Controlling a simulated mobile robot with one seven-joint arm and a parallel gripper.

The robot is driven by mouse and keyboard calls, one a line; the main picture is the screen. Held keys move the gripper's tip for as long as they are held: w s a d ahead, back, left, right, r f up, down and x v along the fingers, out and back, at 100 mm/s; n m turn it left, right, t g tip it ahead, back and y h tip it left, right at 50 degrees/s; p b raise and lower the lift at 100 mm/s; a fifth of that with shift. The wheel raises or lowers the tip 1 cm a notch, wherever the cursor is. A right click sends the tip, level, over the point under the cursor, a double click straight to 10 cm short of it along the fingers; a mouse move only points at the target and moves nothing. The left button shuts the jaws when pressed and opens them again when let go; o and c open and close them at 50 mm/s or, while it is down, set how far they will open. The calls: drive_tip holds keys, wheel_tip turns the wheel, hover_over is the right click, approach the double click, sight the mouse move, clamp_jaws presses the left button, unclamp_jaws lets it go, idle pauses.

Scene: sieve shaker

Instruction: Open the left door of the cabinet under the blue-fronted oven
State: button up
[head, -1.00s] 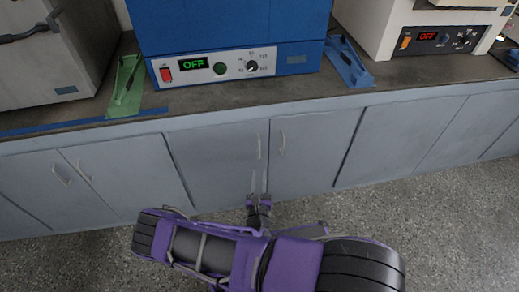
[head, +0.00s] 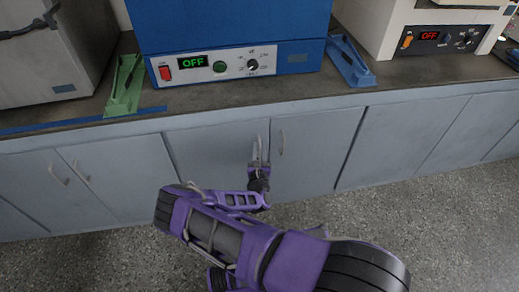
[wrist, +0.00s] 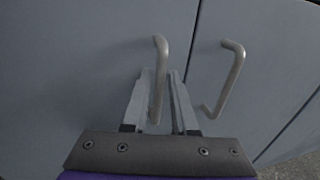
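The blue-fronted oven (head: 235,28) stands on the counter, with the cabinet under it. Its left door (head: 205,150) is shut and has a grey vertical bar handle (head: 259,146) near its right edge. My gripper (head: 260,165) is at the lower part of that handle. In the wrist view, the left door's handle (wrist: 160,75) lies between the two fingers of my gripper (wrist: 159,76), which stand apart on either side of it. I cannot tell whether either finger touches the bar.
The right door (head: 318,150) is shut, and its handle (wrist: 232,75) is close to my gripper's right finger. A green holder (head: 126,88) and a blue holder (head: 348,62) rest on the counter (head: 290,88). The floor (head: 440,225) is clear at the right.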

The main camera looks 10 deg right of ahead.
clamp_jaws()
idle(1.3)
